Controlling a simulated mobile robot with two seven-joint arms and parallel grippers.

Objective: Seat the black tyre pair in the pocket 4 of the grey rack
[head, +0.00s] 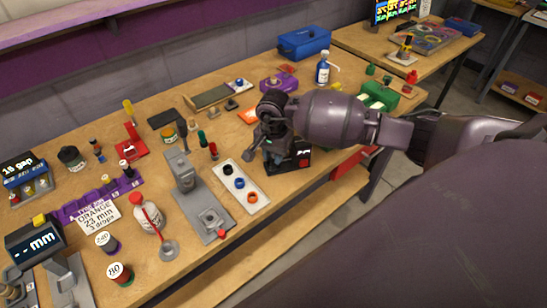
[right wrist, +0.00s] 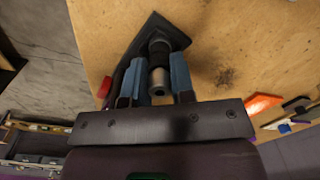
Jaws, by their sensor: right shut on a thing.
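My right gripper (head: 276,133) is at the front edge of the workbench, low over a dark block (head: 295,160) with a red mark. I cannot make out pocket 4 or surely identify the grey rack.
A white tray (head: 245,203) with black, blue and orange rings lies left of the gripper. A blue-labelled bottle (head: 322,70) and green box (head: 375,96) stand behind my arm. A purple rack (head: 75,210) is further left.

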